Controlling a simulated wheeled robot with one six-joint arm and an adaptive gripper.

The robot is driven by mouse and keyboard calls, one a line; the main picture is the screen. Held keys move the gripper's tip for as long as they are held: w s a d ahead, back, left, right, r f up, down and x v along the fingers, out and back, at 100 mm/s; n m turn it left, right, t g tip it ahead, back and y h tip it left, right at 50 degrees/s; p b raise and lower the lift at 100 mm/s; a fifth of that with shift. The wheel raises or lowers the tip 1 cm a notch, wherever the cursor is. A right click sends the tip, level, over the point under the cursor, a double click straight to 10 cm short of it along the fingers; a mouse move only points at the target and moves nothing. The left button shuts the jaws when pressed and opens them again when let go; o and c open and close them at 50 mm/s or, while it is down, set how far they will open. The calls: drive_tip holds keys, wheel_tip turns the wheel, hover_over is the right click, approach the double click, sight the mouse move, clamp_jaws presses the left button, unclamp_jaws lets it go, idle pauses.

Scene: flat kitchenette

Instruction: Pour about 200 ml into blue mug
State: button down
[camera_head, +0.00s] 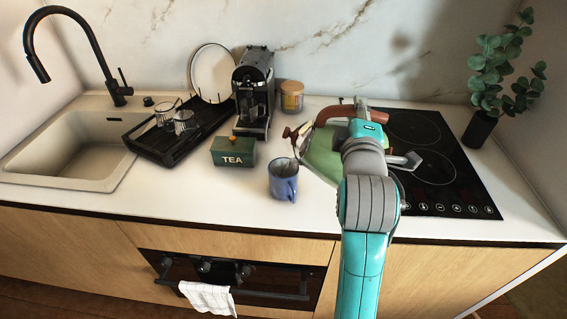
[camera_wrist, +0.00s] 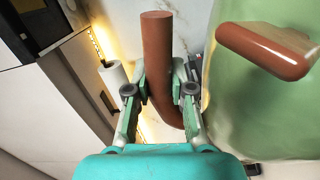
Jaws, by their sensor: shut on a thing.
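The blue mug (camera_head: 284,184) stands upright on the white counter, left of my arm. A green kettle (camera_head: 323,154) with a brown handle (camera_head: 347,113) is right of and behind the mug, partly hidden by my arm. Its spout side points left towards the mug, with a brown piece (camera_head: 291,133) near it. My gripper (camera_wrist: 159,72) is shut on the kettle's brown handle (camera_wrist: 157,38); the green body (camera_wrist: 270,110) fills the right of the wrist view. I cannot see any stream or the level in the mug.
A black cooktop (camera_head: 440,180) lies right. The counter in front of the mug is clear.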

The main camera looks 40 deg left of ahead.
drive_tip(key=shift+s+a+r+n+p, duration=0.45)
drive_tip(key=shift+a+r+p, duration=0.25)
drive_tip(key=shift+p, duration=0.4)
idle(2.2)
drive_tip(key=w+d+f+m, duration=0.2)
drive_tip(key=d+f, duration=0.1)
drive_tip(key=shift+d+f+m, duration=0.15)
drive_tip(key=shift+d+m, duration=0.1)
drive_tip(key=shift+m, duration=0.1)
drive_tip(key=shift+w+d+f+m, duration=0.2)
drive_tip(key=shift+d+f+m, duration=0.15)
drive_tip(key=shift+f+m, duration=0.1)
drive_tip(key=shift+w+d+f+m, duration=0.15)
drive_tip(key=shift+d+f+m, duration=0.2)
drive_tip(key=shift+f+m, duration=0.1)
drive_tip(key=shift+w+d+f+m, duration=0.1)
drive_tip(key=shift+d+f+m, duration=0.1)
drive_tip(key=shift+m, duration=0.2)
drive_tip(key=shift+w+d+f+m, duration=0.3)
drive_tip(key=shift+d+m, duration=0.2)
drive_tip(key=shift+m, duration=0.2)
drive_tip(key=w+d+f+m, duration=0.3)
drive_tip(key=d+f+m, duration=0.3)
drive_tip(key=f+m, duration=0.3)
drive_tip(key=shift+w+d+m, duration=0.25)
drive_tip(key=shift+d+m, duration=0.1)
drive_tip(key=shift+m, duration=0.35)
